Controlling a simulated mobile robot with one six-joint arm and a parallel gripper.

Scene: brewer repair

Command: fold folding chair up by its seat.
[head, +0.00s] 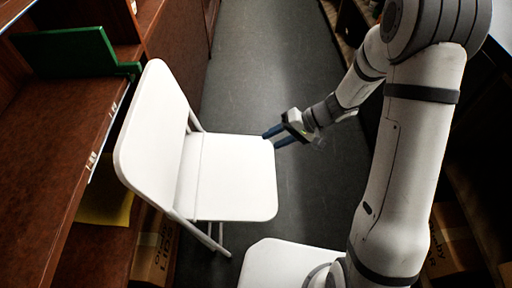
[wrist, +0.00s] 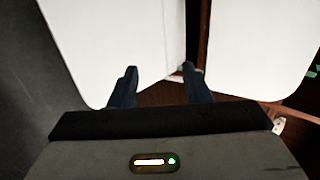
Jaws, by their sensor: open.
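The white folding chair stands unfolded on the floor, with its backrest (head: 155,125) on the left and its flat seat (head: 235,178) to the right. My gripper (head: 272,136) is at the far right corner of the seat in the head view. Its two blue fingers are open and empty, pointing left. Whether they touch the seat edge I cannot tell. In the wrist view, my gripper (wrist: 163,70) has its fingers apart in front of the white seat (wrist: 110,40), with the white backrest (wrist: 262,45) on the right.
A brown wooden shelf (head: 60,150) with a green item (head: 75,52) stands close on the left. Cardboard boxes sit low at the left (head: 153,245) and right (head: 452,240). The grey aisle floor (head: 265,70) is clear beyond the chair.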

